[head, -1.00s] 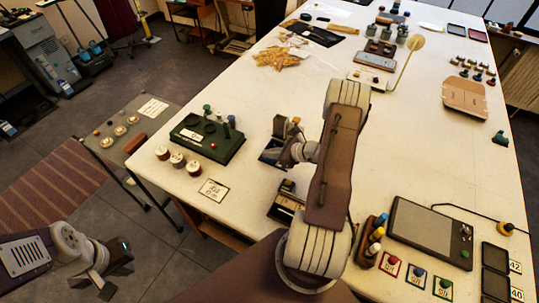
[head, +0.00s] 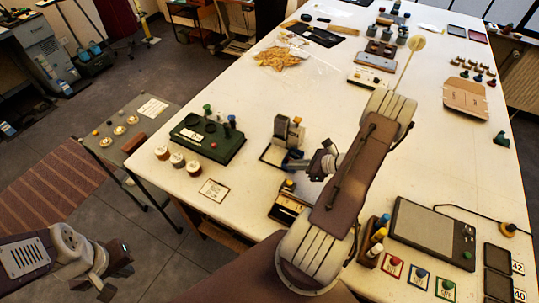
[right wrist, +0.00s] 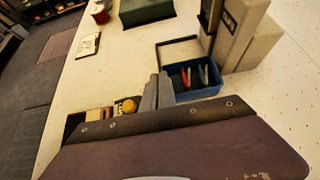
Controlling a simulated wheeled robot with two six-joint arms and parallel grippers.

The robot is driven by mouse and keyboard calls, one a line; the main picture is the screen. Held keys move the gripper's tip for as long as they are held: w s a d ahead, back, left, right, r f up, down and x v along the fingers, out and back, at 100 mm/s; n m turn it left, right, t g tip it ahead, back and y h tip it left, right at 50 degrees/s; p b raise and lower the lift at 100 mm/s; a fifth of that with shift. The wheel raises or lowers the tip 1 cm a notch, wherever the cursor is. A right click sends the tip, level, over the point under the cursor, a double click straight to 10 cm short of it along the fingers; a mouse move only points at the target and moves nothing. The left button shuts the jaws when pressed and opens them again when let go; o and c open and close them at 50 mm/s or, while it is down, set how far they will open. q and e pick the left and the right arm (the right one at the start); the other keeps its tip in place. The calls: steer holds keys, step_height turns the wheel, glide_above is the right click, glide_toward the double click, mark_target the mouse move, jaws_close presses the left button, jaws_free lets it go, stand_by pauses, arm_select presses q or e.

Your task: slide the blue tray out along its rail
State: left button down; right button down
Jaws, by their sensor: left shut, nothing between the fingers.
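The blue tray (head: 294,165) sits low beside the grey upright device (head: 289,133) on the white table. It also shows in the right wrist view (right wrist: 191,83), with red, green and pale sticks in it. The tray is out to the right of a dark rectangular frame (head: 271,156) whose inside shows white. My right gripper (head: 311,165) is at the tray's near end. In the right wrist view its fingers (right wrist: 158,92) are close together at the tray edge, shut on it; the exact grip spot is hidden. My left gripper (head: 115,275) is shut and empty, off the table at lower left.
A green box (head: 208,140) and several spools (head: 177,160) stand to the left. A black holder with a yellow knob (head: 288,205) is close in front of the tray. A grey tablet (head: 428,232) lies at the right. A card (head: 213,190) lies front left.

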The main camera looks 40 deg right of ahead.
steer(key=shift+s+f, duration=0.2)
steer(key=shift+f, duration=0.15)
steer(key=shift+d+r+p, duration=0.1)
steer(key=shift+r+p, duration=0.55)
steer(key=shift+r, duration=0.15)
steer(key=shift+w+d+f, duration=0.1)
steer(key=shift+d, duration=0.2)
steer(key=s, duration=0.1)
steer(key=s+d+b, duration=0.1)
steer(key=s, duration=0.2)
steer(key=shift+s+d+b, duration=0.15)
steer(key=shift+d+b, duration=0.2)
steer(key=s+d, duration=0.1)
steer(key=s, duration=0.1)
steer(key=s+d+b, duration=0.1)
steer(key=s, duration=0.1)
steer(key=s+d, duration=0.1)
steer(key=shift+s+d+r+b, duration=0.2)
steer(key=shift+s+b, duration=0.1)
steer(key=shift+s, duration=0.1)
steer(key=shift+s+d+r, duration=0.1)
steer(key=shift+s, duration=0.15)
steer(key=shift+r, duration=0.1)
